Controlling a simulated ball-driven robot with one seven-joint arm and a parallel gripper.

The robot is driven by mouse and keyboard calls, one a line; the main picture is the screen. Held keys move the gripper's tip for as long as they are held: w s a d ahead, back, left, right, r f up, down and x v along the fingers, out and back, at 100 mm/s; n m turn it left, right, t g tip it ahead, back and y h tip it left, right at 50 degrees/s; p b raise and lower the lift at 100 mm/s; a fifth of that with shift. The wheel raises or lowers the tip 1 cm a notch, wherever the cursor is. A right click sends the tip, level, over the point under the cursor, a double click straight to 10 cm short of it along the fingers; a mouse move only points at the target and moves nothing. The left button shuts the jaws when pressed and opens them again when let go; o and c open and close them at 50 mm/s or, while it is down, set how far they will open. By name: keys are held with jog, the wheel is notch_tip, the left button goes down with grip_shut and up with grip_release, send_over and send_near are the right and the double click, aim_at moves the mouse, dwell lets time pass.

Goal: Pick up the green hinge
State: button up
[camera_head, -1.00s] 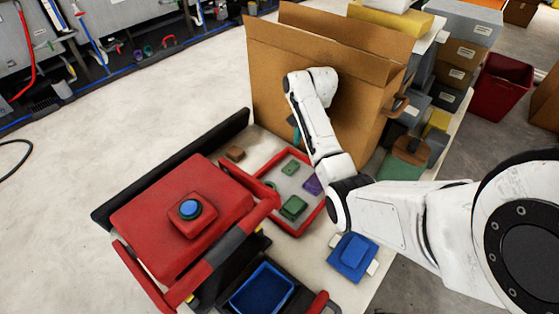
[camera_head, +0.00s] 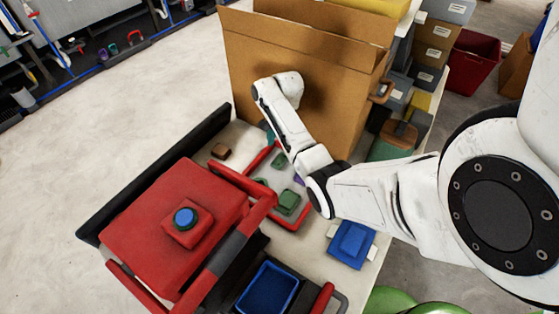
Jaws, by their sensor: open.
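Small green pieces lie in the red-rimmed tray (camera_head: 293,226) on the table. A dark green blocky piece (camera_head: 288,202) is near the front, a flatter green piece (camera_head: 280,160) is farther back, and another green piece (camera_head: 261,183) is partly hidden at the left by the red handle. I cannot tell which is the green hinge. My white arm reaches over the tray's right side and bends in front of the cardboard box. Its end is hidden behind its own links, so I cannot make out my gripper. A purple piece (camera_head: 299,181) shows beside the arm.
A large open cardboard box (camera_head: 300,55) stands behind the tray. A red case (camera_head: 170,225) with a blue button is at the left. A blue block (camera_head: 352,243) and a blue bin (camera_head: 267,289) are in front. A small brown block (camera_head: 220,151) lies left of the tray.

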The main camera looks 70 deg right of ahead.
aim_at(280, 159)
jog(key=f, duration=0.2)
jog(key=a+f, duration=0.1)
jog(key=f, duration=0.2)
jog(key=shift+s+a, duration=0.15)
jog(key=c, duration=1.2)
